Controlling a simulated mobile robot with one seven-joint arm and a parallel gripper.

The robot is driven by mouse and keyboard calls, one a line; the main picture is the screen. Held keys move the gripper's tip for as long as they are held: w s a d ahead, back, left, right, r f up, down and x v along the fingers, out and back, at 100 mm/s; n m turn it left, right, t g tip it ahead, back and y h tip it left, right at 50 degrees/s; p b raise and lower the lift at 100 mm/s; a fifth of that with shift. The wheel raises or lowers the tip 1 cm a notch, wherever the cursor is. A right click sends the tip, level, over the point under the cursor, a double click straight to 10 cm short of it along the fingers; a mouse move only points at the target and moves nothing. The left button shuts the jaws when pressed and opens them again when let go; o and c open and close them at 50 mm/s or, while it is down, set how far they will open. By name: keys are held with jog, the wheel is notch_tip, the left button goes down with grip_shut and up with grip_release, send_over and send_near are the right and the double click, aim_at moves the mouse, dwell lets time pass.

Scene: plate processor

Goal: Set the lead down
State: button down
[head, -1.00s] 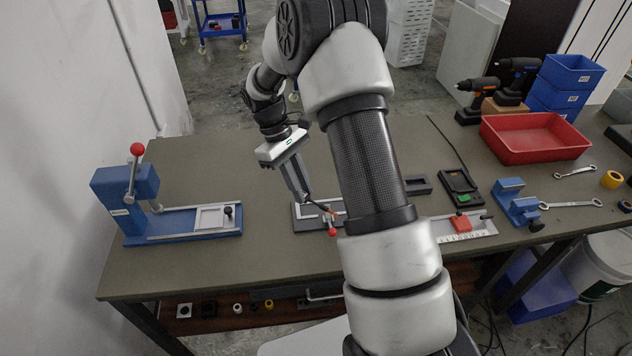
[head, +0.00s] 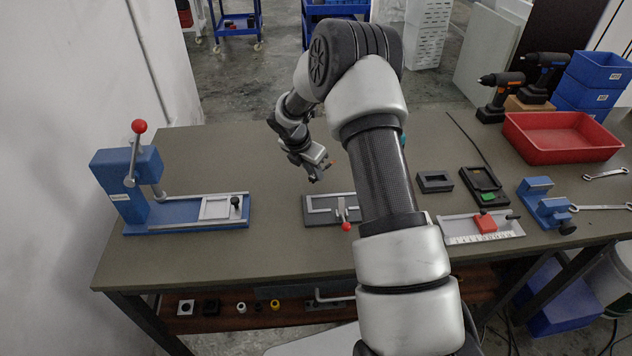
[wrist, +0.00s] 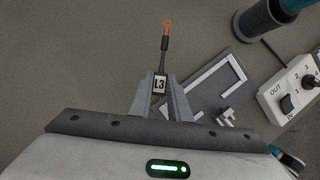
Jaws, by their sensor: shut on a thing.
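My gripper (wrist: 160,92) is shut on the lead (wrist: 164,58), which carries a white label reading L3 and ends in an orange tip. In the wrist view the lead points away from the fingers over bare grey-brown bench top. In the head view my gripper (head: 318,174) is over the bench behind the dark fixture; its fingers and the lead are too small there to make out well. I cannot tell whether the lead touches the bench.
A dark fixture (wrist: 212,88) with a white L-shaped bar lies to the right in the wrist view. Beyond it is a white switch box (wrist: 290,90) marked IN and OUT. A blue lever press (head: 128,185) stands at left. Bare bench (head: 225,155) lies between press and gripper.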

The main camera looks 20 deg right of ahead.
aim_at(312, 177)
jog(key=shift+f, duration=1.95)
jog(key=shift+f+b, duration=0.2)
jog(key=shift+b, duration=0.1)
jog(key=c, duration=1.7)
grip_release()
jog(key=shift+o, duration=0.2)
jog(key=shift+r, duration=0.1)
